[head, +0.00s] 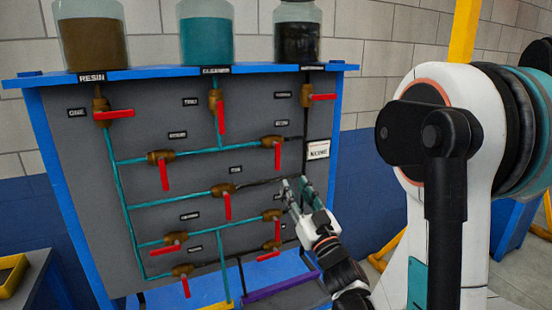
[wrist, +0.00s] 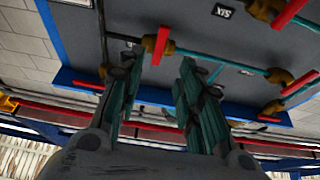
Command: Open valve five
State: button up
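The likely valve five (head: 272,141) is a brown valve at the upper right of the grey panel, on a level pipe. Its small label (head: 281,123) is too blurred to read surely. Its red handle (head: 277,157) hangs down, across the pipe. In the wrist view, which shows the panel upside down, this valve (wrist: 157,42) appears beyond the fingertips, between their lines. My gripper (head: 296,190) is in front of the panel, lower and to the right of the valve. In the wrist view my gripper (wrist: 158,65) is open, with nothing between its fingers and apart from the handle.
The label SIX (wrist: 222,12) is by a neighbouring valve (head: 222,190). Several other red-handled valves crowd the panel, including valve one (head: 100,105). Three jars (head: 206,35) stand on the blue top shelf (head: 160,72). A dark vertical pipe (wrist: 103,25) runs near the panel's blue side edge.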

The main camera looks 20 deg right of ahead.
aim_at(278, 160)
jog(key=b+x, duration=0.1)
jog(key=x, duration=1.1)
jog(key=shift+w+r, duration=0.1)
jog(key=shift+w, duration=0.3)
jog(key=shift+c, duration=0.5)
grip_shut()
